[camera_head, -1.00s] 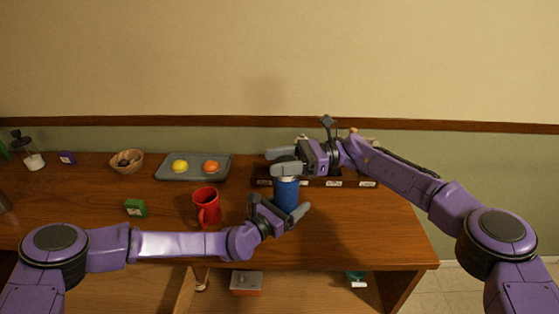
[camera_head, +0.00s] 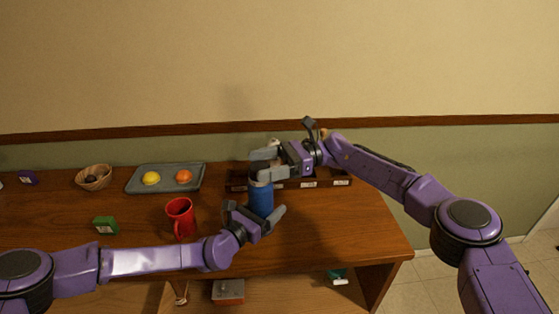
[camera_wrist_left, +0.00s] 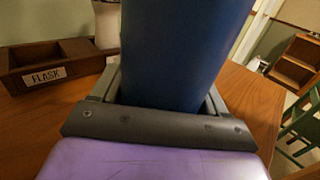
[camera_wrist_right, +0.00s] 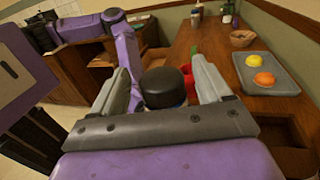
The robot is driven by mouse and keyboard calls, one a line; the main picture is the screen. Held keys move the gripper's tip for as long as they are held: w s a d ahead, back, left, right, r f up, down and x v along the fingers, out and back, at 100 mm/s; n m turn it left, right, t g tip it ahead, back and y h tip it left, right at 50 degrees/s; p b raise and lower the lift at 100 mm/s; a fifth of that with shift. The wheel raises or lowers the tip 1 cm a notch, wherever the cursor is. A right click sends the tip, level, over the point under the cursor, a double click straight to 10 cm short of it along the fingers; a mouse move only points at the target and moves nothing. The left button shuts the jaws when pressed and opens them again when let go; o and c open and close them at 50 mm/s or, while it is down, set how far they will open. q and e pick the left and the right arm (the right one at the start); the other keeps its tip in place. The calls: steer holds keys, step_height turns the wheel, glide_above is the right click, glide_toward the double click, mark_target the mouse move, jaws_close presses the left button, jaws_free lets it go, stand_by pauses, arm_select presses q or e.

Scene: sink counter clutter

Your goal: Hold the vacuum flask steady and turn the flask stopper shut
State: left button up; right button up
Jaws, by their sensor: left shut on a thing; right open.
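The vacuum flask (camera_head: 260,198) is a blue cylinder standing upright near the front right of the wooden counter. My left gripper (camera_head: 259,212) is shut around its body; the blue side also fills the left wrist view (camera_wrist_left: 180,50). The flask stopper (camera_wrist_right: 163,87) is dark and round, seen from above in the right wrist view, between the two fingers of my right gripper (camera_wrist_right: 165,85). Those fingers are open, with a gap on both sides of the stopper. In the head view my right gripper (camera_head: 266,162) is at the flask's top and hides the stopper.
A red mug (camera_head: 180,218) stands left of the flask. A low wooden box (camera_wrist_left: 40,72) labelled FLASK lies behind it. A grey tray (camera_head: 160,187) holds a yellow and an orange fruit. A green box (camera_head: 105,225) and a basket (camera_head: 93,178) stand farther left.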

steer(key=v, duration=0.9)
